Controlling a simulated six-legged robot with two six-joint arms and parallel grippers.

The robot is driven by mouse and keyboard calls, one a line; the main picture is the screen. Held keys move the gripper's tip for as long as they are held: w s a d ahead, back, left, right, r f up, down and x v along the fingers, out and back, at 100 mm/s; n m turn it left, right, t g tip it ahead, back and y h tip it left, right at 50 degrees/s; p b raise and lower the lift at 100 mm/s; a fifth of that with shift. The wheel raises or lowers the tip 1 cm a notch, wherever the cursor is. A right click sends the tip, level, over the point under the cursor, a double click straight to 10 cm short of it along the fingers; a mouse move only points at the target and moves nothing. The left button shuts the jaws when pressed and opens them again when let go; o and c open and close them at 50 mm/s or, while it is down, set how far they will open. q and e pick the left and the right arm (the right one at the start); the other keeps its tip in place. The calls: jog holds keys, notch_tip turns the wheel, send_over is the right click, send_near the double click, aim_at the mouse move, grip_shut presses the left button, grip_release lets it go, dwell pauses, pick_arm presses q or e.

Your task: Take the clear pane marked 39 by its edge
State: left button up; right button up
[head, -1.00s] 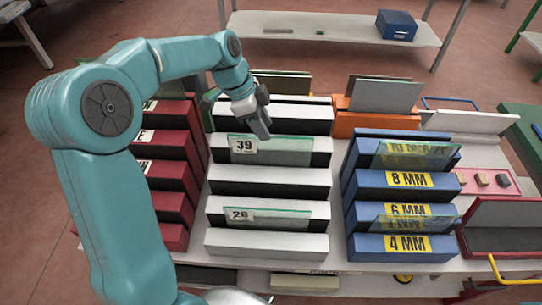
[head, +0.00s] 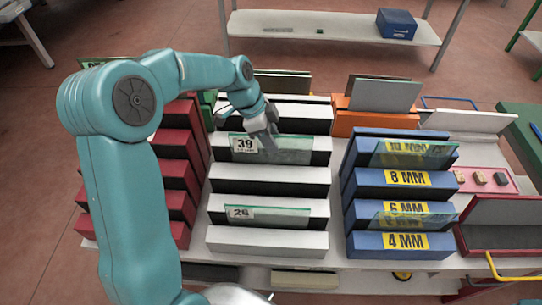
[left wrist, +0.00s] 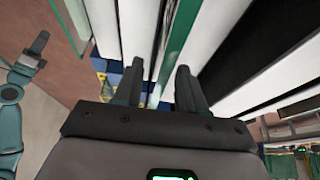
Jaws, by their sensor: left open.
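The clear pane marked 39 (head: 298,152) stands in a slot of the white-and-black rack, its white label at its left end. My left gripper (head: 266,143) is open at the pane's upper edge, just right of the label. In the left wrist view, the pane's green edge (left wrist: 180,35) runs down between the two fingers of the left gripper (left wrist: 160,85). I cannot tell whether either finger touches the glass. A teal arm with a dark gripper (left wrist: 36,52), seemingly my right, shows small at the left of the wrist view; its jaws are unclear.
Another clear pane marked 26 (head: 283,212) stands lower in the same rack. A dark red rack (head: 176,175) is on the left, and a blue rack (head: 362,182) with thickness labels and panes is on the right. An orange rack (head: 360,121) stands behind it.

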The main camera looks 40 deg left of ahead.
pick_arm(q)
jog(key=shift+s, duration=0.1)
jog(key=shift+f, duration=0.2)
jog(key=shift+r, duration=0.1)
grip_shut()
jog(key=shift+r, duration=0.1)
